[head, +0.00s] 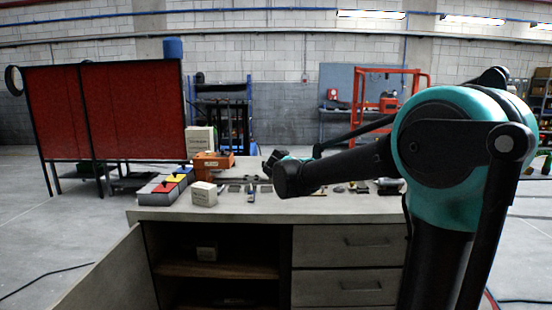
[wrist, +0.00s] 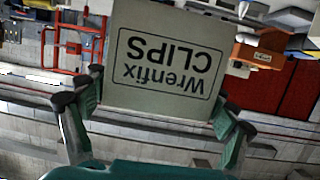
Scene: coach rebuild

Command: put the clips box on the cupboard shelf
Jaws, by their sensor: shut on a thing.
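The clips box (wrist: 165,60) is a pale box with the label "Wrenfix CLIPS", upside down in the wrist view. My gripper (wrist: 155,98) is shut on it, with green fingers at both sides. In the head view the held box cannot be made out, and my dark arm hides part of the area over the counter. The cupboard shelf (head: 220,271) is a wooden board inside the open left bay of the counter unit.
The cupboard door (head: 105,272) stands open to the left. Drawers (head: 345,242) are right of the bay.

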